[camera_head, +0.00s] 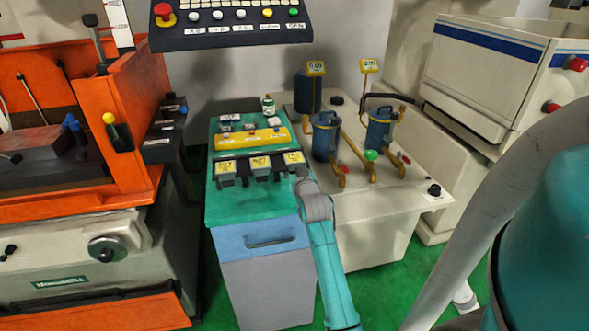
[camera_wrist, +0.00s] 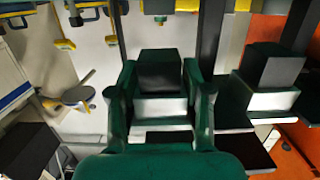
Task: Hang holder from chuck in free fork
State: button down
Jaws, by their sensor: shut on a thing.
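In the wrist view my gripper (camera_wrist: 160,105) has its two green fingers closed on either side of a holder (camera_wrist: 160,75), a dark block with a pale metal band below it. In the head view my gripper (camera_head: 302,183) is at the right front corner of the green-topped cart (camera_head: 222,205), small and partly hidden by my wrist. The cart carries a dark fork rack (camera_head: 243,161) with several yellow labels along its front. Another similar holder (camera_wrist: 265,80) stands to the right in the wrist view. I cannot tell which fork is free. The chuck is not clearly seen.
A yellow bar (camera_head: 250,139) and small items lie behind the rack. The orange machine (camera_head: 150,95) stands left. A pale bench (camera_head: 385,195) with blue canisters (camera_head: 326,137) is close on the right. A control panel (camera_head: 230,25) hangs above.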

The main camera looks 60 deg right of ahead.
dwell(0.4)
grip_release()
jog(key=shift+f, duration=0.1)
dwell(0.7)
jog(key=f+v, duration=0.1)
jog(key=v, duration=0.9)
jog(key=shift+f, duration=0.25)
dwell(1.1)
dwell(0.5)
